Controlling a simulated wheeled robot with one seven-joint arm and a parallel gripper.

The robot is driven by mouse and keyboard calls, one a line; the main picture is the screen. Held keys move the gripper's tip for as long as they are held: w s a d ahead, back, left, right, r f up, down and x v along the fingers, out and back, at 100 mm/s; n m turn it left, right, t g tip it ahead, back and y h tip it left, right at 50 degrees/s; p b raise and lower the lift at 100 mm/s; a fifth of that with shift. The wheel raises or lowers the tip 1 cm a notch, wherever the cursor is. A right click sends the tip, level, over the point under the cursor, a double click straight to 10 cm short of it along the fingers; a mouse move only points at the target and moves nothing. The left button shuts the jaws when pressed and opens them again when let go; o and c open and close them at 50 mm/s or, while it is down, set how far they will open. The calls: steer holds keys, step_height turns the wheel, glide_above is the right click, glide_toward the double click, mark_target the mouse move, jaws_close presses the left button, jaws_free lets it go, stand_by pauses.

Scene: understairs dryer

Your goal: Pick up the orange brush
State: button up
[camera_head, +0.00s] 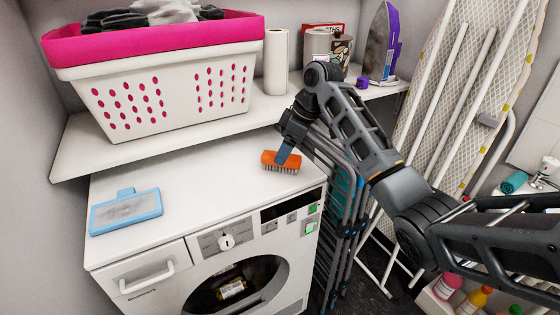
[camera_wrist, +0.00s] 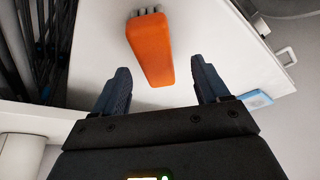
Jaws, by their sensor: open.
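The orange brush (camera_head: 281,161) lies on the white top of the dryer, near its right front corner, with its bristles toward the front. My gripper (camera_head: 286,152) is just above and behind it in the head view, and one finger overlaps the brush's back edge there. In the wrist view the orange brush (camera_wrist: 150,50) shows beyond and between the two fingertips of my gripper (camera_wrist: 160,75). The fingers are spread wide, with a gap on each side of the brush. I cannot tell whether either finger touches it.
A light blue lint filter (camera_head: 126,211) lies on the left of the dryer top (camera_head: 195,185). A shelf (camera_head: 75,150) behind holds a pink-rimmed laundry basket (camera_head: 165,95), a paper roll (camera_head: 276,62), cans and an iron (camera_head: 380,45). A folded drying rack (camera_head: 340,215) stands right of the dryer.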

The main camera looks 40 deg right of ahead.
steer(key=x, duration=0.3)
steer(key=shift+w+f, duration=0.15)
steer(key=shift+w, duration=0.3)
steer(key=shift+w+f, duration=0.1)
steer(key=shift+f, duration=0.2)
steer(key=shift+f, duration=0.25)
steer(key=c, duration=1.2)
steer(key=shift+r, duration=0.1)
step_height(320, 180, up, 5)
steer(key=shift+d+f, duration=0.1)
steer(key=shift+d, duration=0.1)
steer(key=s+d+r, duration=0.4)
steer(key=s+d, duration=0.1)
steer(key=s+d+r+b, duration=0.1)
steer(key=s+d+r, duration=0.1)
steer(key=s+d, duration=0.1)
steer(key=shift+s+r, duration=0.1)
steer(key=shift+r, duration=0.2)
